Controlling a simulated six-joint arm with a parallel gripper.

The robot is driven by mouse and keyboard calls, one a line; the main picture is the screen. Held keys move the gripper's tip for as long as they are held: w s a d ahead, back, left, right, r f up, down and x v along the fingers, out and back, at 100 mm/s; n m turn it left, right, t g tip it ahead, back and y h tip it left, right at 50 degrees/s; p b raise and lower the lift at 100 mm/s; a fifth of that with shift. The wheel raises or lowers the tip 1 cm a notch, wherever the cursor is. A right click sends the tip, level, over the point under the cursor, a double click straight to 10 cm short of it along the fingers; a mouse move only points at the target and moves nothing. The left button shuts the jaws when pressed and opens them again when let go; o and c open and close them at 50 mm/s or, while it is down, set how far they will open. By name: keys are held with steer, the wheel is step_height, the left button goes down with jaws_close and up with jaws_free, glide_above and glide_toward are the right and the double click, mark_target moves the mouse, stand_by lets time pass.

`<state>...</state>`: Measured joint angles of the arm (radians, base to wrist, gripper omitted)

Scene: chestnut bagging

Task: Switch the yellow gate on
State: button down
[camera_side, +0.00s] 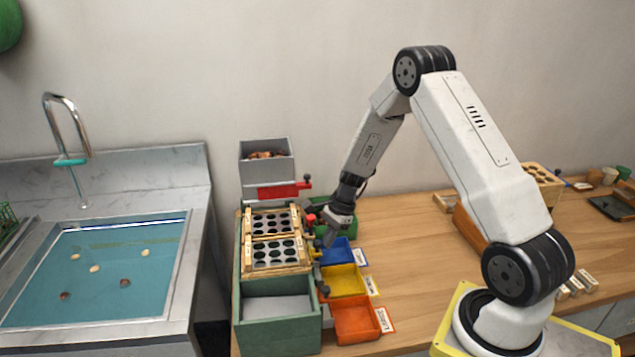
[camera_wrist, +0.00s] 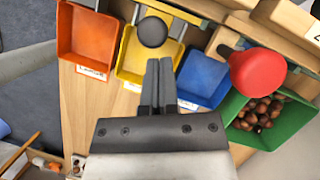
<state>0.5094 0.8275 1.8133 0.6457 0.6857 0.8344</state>
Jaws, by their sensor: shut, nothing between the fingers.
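The yellow bin (camera_wrist: 135,62) is in the middle of the wrist view, and it also shows in the side view (camera_side: 345,277). A dark grey round knob (camera_wrist: 152,32) stands over its rack-side edge, in front of a yellow frame. Which gate this knob works is not clear from the picture. My gripper (camera_wrist: 159,62) is shut and empty, its fingertips just below the knob in the picture, with no contact evident. In the side view my gripper (camera_side: 331,240) is beside the sorting rack (camera_side: 273,253), above the bins.
A blue bin (camera_wrist: 202,78) and an orange bin (camera_wrist: 87,38) flank the yellow one. A green bin (camera_wrist: 302,114) holds several chestnuts. A large red knob (camera_wrist: 257,70) rises close by on the right. Free wooden table (camera_side: 400,245) lies right of the bins.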

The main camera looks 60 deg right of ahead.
steer(key=d+v, duration=0.1)
steer(key=v, duration=0.8)
steer(key=shift+s+d+f, duration=0.3)
steer(key=shift+s+d, duration=0.1)
steer(key=shift+d, duration=0.05)
steer(key=s+a+r+n+h, duration=0.1)
steer(key=s+a+n, duration=0.2)
steer(key=a+n, duration=0.3)
steer(key=s+a+r+n+h, duration=0.2)
steer(key=s+a+n, duration=0.2)
steer(key=a+n, duration=0.3)
steer(key=s+a+r+n+t+h, duration=0.1)
steer(key=s+a+r+n, duration=0.1)
steer(key=a+n, duration=0.5)
steer(key=shift+s+a+r+n, duration=0.15)
steer(key=shift+s+a+n, duration=0.05)
steer(key=shift+s+n, duration=0.65)
